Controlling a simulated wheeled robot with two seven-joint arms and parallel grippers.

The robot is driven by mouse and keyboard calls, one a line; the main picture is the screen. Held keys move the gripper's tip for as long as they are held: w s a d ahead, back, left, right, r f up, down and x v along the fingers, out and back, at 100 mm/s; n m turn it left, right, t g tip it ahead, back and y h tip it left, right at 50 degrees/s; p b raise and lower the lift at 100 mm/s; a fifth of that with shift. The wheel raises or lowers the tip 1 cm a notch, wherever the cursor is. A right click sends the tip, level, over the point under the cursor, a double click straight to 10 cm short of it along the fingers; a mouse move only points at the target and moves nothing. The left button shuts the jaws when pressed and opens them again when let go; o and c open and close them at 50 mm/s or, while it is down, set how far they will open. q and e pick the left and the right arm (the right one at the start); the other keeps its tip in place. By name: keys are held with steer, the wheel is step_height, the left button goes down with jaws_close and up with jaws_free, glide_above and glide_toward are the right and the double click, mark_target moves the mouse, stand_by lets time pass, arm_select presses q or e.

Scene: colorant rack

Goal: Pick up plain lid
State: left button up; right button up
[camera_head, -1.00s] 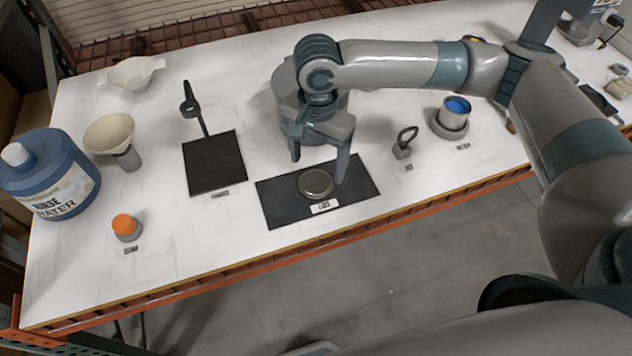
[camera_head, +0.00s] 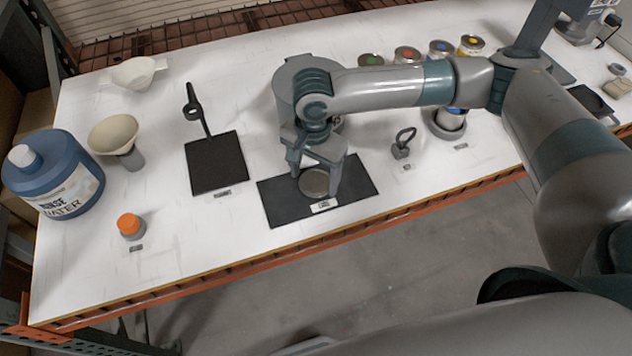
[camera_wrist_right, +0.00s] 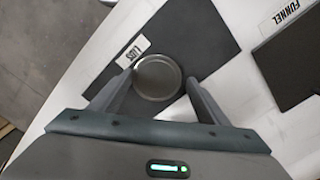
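The plain lid (camera_head: 314,184) is a round grey metal disc lying flat on a black mat (camera_head: 362,187) with a small label in front of it. My right gripper (camera_head: 314,184) is lowered over the mat with its fingers apart, one on each side of the lid. In the right wrist view the lid (camera_wrist_right: 157,77) lies between the two fingertips (camera_wrist_right: 158,80), close to both; I cannot tell whether they touch it. My left gripper is not in view.
A second black mat (camera_head: 215,165) with a dark tool lies to the left. A ring-handled tool (camera_head: 402,143) and a can (camera_head: 450,120) stand to the right. Several coloured-top cans (camera_head: 407,56) stand behind my arm. A blue rinse water jug (camera_head: 50,172) is far left.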

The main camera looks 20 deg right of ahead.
mark_target(314, 181)
steer(key=c, duration=0.6)
steer(key=shift+r, duration=0.1)
steer(key=shift+r+b, duration=0.4)
steer(key=shift+r, duration=0.15)
step_height(314, 181, up, 2)
steer(key=shift+r+b, duration=0.25)
steer(key=shift+b, duration=0.3)
steer(key=s+d+r+b, duration=0.2)
steer(key=s+d+r, duration=0.5)
steer(key=s+d, duration=0.1)
steer(key=shift+d+b, duration=0.25)
steer(key=shift+b, duration=0.05)
